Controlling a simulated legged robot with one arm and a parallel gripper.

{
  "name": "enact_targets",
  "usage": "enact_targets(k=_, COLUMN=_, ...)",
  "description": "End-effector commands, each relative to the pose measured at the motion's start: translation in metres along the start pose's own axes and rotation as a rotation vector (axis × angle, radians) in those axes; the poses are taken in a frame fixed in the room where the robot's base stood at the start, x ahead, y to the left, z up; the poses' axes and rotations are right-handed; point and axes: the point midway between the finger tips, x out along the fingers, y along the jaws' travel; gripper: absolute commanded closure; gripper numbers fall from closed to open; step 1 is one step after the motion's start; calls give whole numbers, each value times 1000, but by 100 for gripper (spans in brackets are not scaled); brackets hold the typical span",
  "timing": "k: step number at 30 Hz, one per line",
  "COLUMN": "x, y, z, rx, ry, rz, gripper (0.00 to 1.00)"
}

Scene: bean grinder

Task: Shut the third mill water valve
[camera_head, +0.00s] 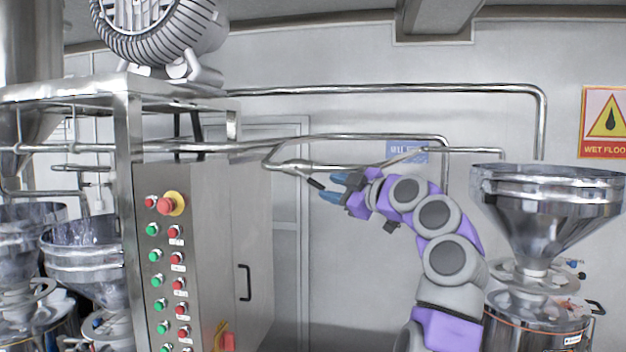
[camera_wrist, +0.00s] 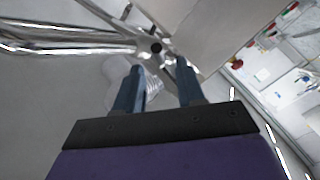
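A steel pipe valve (camera_head: 292,165) sits on the pipe beside the grey cabinet in the head view. Its short black-ended lever (camera_head: 316,184) slants down to the right. The pipe joint with a dark round centre (camera_wrist: 156,47) shows beyond my fingertips in the wrist view. My gripper (camera_head: 334,187) is just right of the lever's end, its blue fingers pointing left. In the wrist view my gripper (camera_wrist: 158,78) has its fingers apart, with nothing clearly held between them. I cannot tell whether a finger touches the lever, nor which mill this valve serves.
A steel control cabinet (camera_head: 203,250) with red and green buttons stands left. A steel hopper (camera_head: 548,205) stands at right, and more hoppers (camera_head: 85,255) at far left. Pipes (camera_head: 400,89) run along the wall above my arm. The space below my gripper looks clear.

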Motion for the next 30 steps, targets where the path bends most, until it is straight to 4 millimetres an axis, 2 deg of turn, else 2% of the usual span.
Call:
enact_targets(k=6, x=43, y=-1, z=-3, rx=0, ry=-3, rz=-6, gripper=61)
enact_targets(k=12, x=64, y=-1, z=-4, rx=-2, ry=-1, rz=-2, gripper=61)
enact_targets(k=18, x=71, y=-2, z=-2, rx=-2, ry=-3, rz=-3, gripper=61)
enact_targets(k=25, x=69, y=-1, z=0, rx=-2, ry=-1, rz=-1, gripper=61)
enact_targets(k=30, x=70, y=-1, z=-1, rx=-2, ry=-1, rz=-1, gripper=78)
